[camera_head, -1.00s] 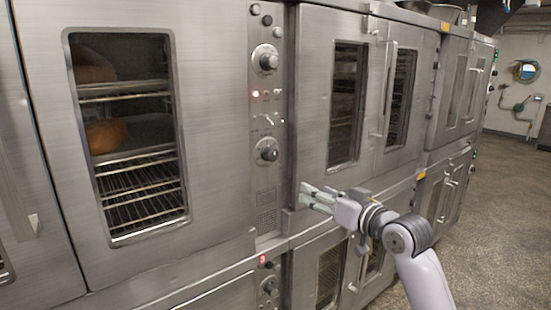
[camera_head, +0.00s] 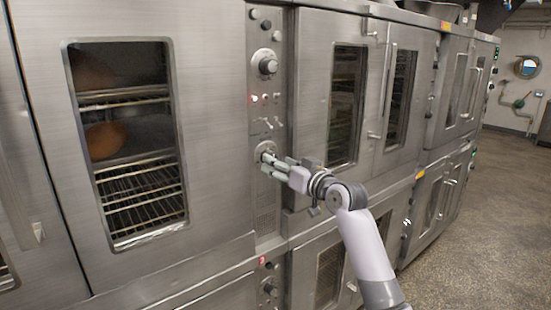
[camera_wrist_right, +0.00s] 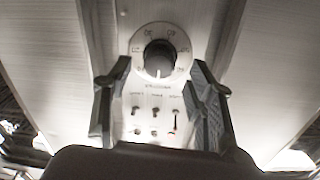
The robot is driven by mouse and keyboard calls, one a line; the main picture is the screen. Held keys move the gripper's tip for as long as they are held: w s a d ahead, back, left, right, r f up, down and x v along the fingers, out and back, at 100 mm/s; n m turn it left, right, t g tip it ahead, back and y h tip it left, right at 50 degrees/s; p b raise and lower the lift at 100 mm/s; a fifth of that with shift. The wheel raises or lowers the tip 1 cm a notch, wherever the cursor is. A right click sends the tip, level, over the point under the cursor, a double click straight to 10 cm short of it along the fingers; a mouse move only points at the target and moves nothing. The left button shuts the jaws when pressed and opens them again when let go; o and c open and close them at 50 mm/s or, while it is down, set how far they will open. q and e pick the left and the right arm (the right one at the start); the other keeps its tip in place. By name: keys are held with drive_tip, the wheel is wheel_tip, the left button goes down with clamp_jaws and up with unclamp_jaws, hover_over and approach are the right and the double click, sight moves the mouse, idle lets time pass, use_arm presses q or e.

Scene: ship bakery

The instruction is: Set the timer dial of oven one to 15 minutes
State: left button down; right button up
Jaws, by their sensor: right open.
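Oven one's control panel has an upper dial (camera_head: 266,63) and a lower dial (camera_head: 263,148), both dark knobs on pale round plates. My right gripper (camera_head: 268,160) is at the lower dial and partly covers it; contact cannot be told. In the right wrist view a dark knob (camera_wrist_right: 159,56) sits in a pale numbered ring, its light pointer mark towards the bottom of the picture. The open fingers flank the view below and beside this knob, with nothing held. The numbers are too blurred to read. My left gripper is not in view.
A red light (camera_head: 254,99) and small switches (camera_head: 268,123) lie between the dials. The oven door with a window (camera_head: 128,145) is left of the panel and shut. More ovens stand to the right. The floor (camera_head: 470,240) at right is clear.

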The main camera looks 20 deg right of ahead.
drive_tip(key=shift+x, duration=1.3)
drive_tip(key=shift+c, duration=0.6)
drive_tip(key=c, duration=1)
